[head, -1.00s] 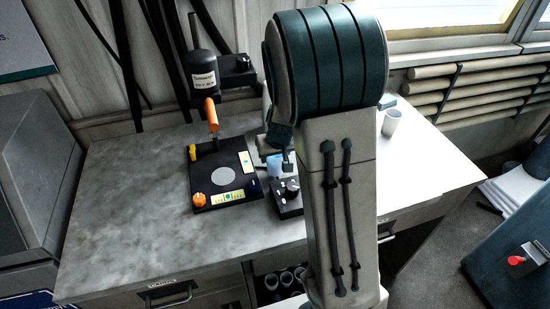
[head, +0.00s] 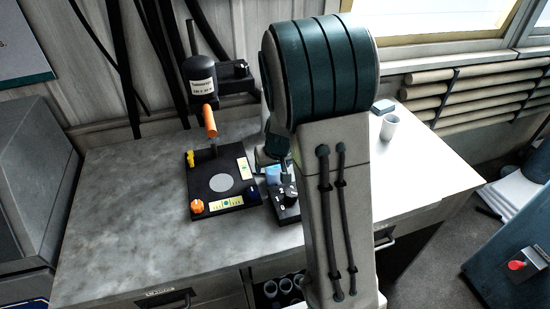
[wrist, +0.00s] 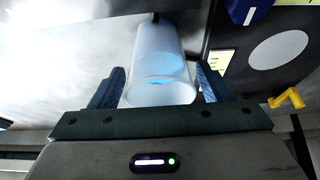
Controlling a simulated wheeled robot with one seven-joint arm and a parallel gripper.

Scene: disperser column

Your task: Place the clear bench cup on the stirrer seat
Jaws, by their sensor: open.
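The clear cup (wrist: 160,62) is translucent with a bluish tint. In the wrist view it lies between the two blue fingers of my gripper (wrist: 160,76). The fingers are open on either side of it, with a gap visible at least on the right. In the head view the cup (head: 273,173) is a small pale-blue patch, mostly hidden by my arm, just right of the black stirrer plate (head: 208,200). The stirrer seat, a pale grey disc (head: 221,183), is bare; it also shows in the wrist view (wrist: 279,50).
The disperser head (head: 201,75) and its orange shaft (head: 210,121) stand above the plate's back. A black control box (head: 286,208) sits beside the plate. A white cup (head: 390,127) stands at the right. The bench's left (head: 120,215) is clear.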

